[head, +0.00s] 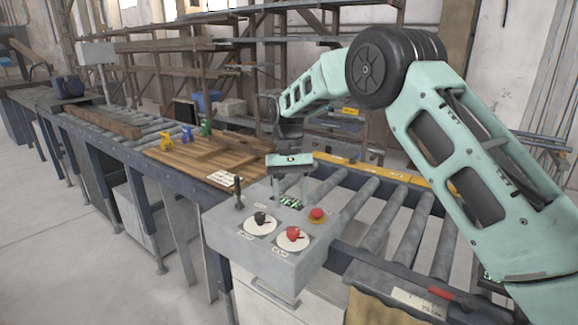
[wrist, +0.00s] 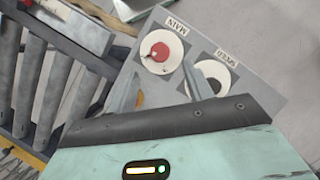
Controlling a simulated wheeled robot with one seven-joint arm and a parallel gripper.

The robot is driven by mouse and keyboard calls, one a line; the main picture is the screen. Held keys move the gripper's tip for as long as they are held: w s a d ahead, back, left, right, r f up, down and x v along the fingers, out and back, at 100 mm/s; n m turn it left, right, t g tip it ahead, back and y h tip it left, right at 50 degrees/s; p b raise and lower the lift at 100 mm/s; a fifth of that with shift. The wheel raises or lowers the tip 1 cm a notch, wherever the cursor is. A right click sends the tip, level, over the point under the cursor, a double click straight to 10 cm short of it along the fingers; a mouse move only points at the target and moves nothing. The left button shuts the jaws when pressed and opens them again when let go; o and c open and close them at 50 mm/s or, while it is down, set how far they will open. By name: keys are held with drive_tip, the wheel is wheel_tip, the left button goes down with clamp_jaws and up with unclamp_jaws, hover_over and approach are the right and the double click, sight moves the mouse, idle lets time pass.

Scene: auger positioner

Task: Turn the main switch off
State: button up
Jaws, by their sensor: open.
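The main switch (head: 293,234) is a red rotary knob on a white round plate, on the top of a grey control box (head: 262,272). In the wrist view the red knob (wrist: 160,52) shows beside the label MAIN, its white plate uncovered. My gripper (head: 290,198) is open and empty above the far part of the box, behind the knob and not touching it. In the wrist view its two fingers (wrist: 158,82) point toward the box top, with the red knob beyond their tips.
A black speed knob (head: 261,218) sits left of the main switch; a finger partly covers it in the wrist view. A red push button (head: 317,214) and a black lever (head: 238,190) stand on the box. Rollers (head: 405,240) lie to the right, a wooden board (head: 200,155) behind.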

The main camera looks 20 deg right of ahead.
drive_tip(key=v, duration=1)
drive_tip(key=shift+b, duration=0.4)
drive_tip(key=s+a+f+n+t+b, duration=0.1)
drive_tip(key=s+a+n, duration=0.2)
drive_tip(key=s+a, duration=0.5)
drive_tip(key=s+a+f+n+t+b, duration=0.15)
drive_tip(key=s+a, duration=0.25)
drive_tip(key=s, duration=0.8)
drive_tip(key=s+d+f+n, duration=0.1)
drive_tip(key=s+f, duration=0.1)
drive_tip(key=s, duration=0.5)
drive_tip(key=s+d+f+n+t, duration=0.1)
drive_tip(key=s+f+n, duration=0.1)
drive_tip(key=s, duration=0.4)
drive_tip(key=s+d+f+n+t, duration=0.1)
drive_tip(key=s+d+f+n, duration=0.1)
drive_tip(key=s+f, duration=0.2)
drive_tip(key=s, duration=0.3)
drive_tip(key=shift+s+b, duration=0.35)
drive_tip(key=shift+b, duration=0.05)
